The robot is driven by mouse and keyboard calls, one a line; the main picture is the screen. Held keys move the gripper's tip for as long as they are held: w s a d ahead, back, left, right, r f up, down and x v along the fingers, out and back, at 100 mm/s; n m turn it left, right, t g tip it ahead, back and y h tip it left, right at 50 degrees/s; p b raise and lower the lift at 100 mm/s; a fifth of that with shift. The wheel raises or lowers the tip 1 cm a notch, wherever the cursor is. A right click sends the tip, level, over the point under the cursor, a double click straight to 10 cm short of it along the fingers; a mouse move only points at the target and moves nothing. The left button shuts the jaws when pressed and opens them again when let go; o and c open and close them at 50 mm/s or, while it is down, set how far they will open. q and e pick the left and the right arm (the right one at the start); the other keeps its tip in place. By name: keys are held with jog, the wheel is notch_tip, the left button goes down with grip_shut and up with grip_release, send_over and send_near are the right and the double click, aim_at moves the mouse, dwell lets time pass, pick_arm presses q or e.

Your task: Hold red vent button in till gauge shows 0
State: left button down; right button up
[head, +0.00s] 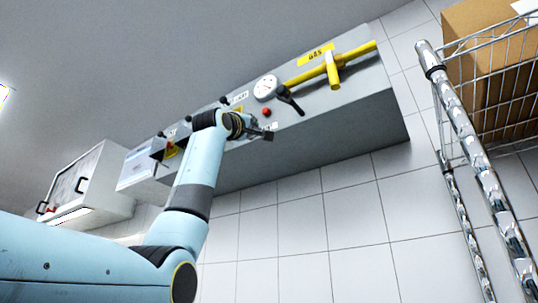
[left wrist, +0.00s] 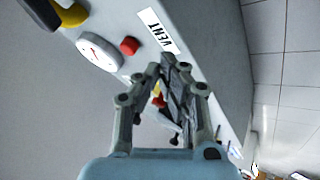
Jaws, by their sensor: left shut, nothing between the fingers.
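The red vent button (head: 266,112) sits on the grey panel below the round white gauge (head: 266,88). In the left wrist view the red button (left wrist: 129,46) lies between the gauge (left wrist: 100,52) and the VENT label (left wrist: 158,30). The gauge reading is too small to tell. My left gripper (head: 268,134) is shut and empty, just below the button in the head view. In the left wrist view its fingertips (left wrist: 170,62) are near the VENT label, apart from the button in the picture. My right gripper is not in view.
A yellow pipe with a yellow handle (head: 333,72) and a black lever (head: 291,100) are on the panel right of the gauge. A chrome wire rack (head: 462,125) with a cardboard box (head: 490,45) stands at the right. A white cabinet (head: 85,185) is at the left.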

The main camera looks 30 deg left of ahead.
aim_at(266, 111)
pick_arm(q)
jog(key=s+r+t, duration=0.2)
jog(key=s+r, duration=0.6)
jog(key=shift+s+a+r+n+y+b, duration=0.25)
jog(key=shift+s+n+y+b, duration=0.05)
jog(key=shift+b, duration=0.15)
jog(key=w+p, duration=0.5)
jog(key=w, duration=0.3)
jog(key=shift+w+d+p, duration=0.3)
jog(key=shift+w+d, duration=0.05)
dwell(0.8)
jog(key=shift+w+p, duration=0.35)
jog(key=shift+w, duration=0.05)
